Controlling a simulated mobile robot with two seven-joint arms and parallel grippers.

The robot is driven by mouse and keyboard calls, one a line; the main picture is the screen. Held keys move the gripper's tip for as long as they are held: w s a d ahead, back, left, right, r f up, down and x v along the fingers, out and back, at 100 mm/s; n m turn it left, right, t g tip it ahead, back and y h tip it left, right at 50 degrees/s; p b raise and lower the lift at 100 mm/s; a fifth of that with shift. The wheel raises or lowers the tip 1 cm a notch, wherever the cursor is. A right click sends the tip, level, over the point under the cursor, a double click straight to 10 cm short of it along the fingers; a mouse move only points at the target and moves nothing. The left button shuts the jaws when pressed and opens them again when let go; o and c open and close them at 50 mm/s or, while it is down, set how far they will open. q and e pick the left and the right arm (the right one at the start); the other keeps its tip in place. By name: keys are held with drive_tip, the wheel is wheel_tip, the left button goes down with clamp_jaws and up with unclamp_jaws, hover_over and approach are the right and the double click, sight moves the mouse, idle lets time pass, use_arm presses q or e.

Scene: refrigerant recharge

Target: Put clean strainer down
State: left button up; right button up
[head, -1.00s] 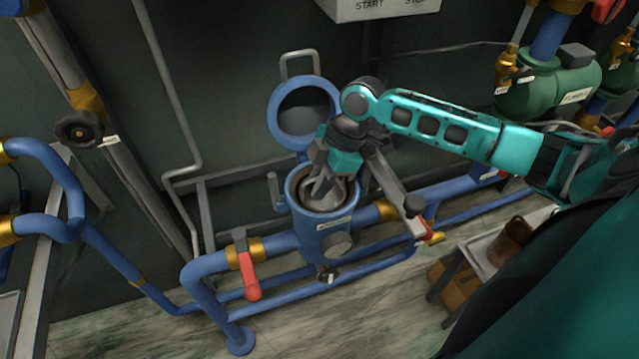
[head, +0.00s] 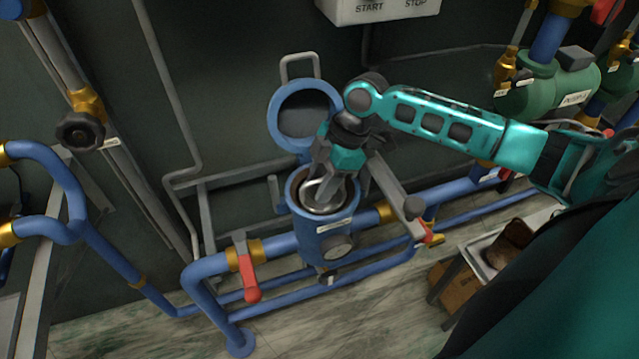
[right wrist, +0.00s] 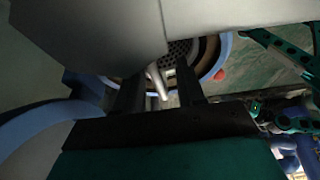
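The strainer (head: 321,194), a grey metal basket with a bail handle, sits inside the open top of the blue strainer housing (head: 322,232). In the right wrist view its perforated mesh (right wrist: 180,52) and pale handle (right wrist: 157,82) show. My right gripper (head: 332,190) points down at the housing mouth, over the strainer. In the right wrist view its two dark fingers (right wrist: 160,93) stand apart, with the handle between them and a visible gap. The strainer's lower part is hidden in the housing. My left gripper is not in view.
The round blue lid (head: 305,112) is swung open behind the housing. A clamp bar (head: 398,188) stands to its right. A red valve lever (head: 248,270) is at lower left. A grey cart (head: 478,262) with a brown container (head: 508,246) stands at right.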

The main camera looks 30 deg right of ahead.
drive_tip(key=p+v, duration=0.1)
drive_tip(key=v, duration=1)
drive_tip(key=shift+s+f, duration=0.1)
drive_tip(key=shift+f, duration=0.05)
